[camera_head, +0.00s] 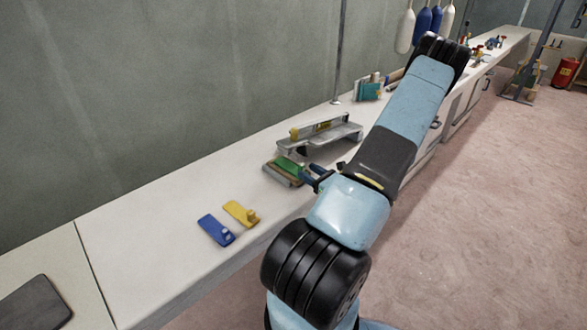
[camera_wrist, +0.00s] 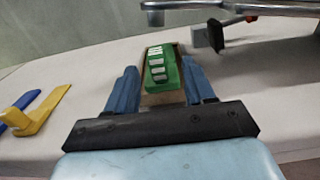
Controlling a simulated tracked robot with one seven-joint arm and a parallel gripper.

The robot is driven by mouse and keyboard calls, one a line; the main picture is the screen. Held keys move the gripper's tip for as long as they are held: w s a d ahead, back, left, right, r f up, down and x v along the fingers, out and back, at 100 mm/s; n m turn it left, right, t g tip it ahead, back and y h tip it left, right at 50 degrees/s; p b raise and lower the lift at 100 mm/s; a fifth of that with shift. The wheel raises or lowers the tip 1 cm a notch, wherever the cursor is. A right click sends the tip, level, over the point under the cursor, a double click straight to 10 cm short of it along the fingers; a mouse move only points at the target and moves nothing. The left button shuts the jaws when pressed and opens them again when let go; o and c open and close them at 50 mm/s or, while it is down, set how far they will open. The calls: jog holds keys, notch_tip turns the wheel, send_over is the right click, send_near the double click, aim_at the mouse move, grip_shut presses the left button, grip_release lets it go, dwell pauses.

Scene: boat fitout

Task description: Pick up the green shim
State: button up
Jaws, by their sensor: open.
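A green piece (camera_head: 289,164) lies on the bench in the head view, with a brown edge under or beside it. In the wrist view the green piece (camera_wrist: 163,72) has a row of pale raised blocks on top and brown below it. I cannot tell whether the brown part belongs to it. My gripper (camera_wrist: 161,80) is open, with one blue finger on each side of the green and brown piece. Contact cannot be made out. In the head view my gripper (camera_head: 313,177) is at the right side of the piece, partly hidden by my arm.
A blue piece (camera_head: 214,229) and a yellow piece (camera_head: 238,212) lie to the left on the white bench (camera_head: 165,235). A grey metal stand with a level (camera_head: 322,130) is just behind the green piece. A dark flat slab (camera_head: 35,303) lies at the far left.

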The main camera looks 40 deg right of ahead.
aim_at(295, 170)
jog(key=shift+w+a, duration=0.1)
jog(key=shift+w, duration=0.9)
jog(key=shift+w+a+r, duration=0.1)
jog(key=shift+w+r, duration=0.1)
jog(key=shift+w, duration=0.65)
jog(key=shift+w+a+r, duration=0.1)
jog(key=shift+w+r, duration=0.05)
jog(key=shift+w, duration=0.75)
jog(key=shift+w+a+r, duration=0.1)
jog(key=shift+w+r, duration=0.1)
jog(key=shift+w, duration=0.65)
grip_shut()
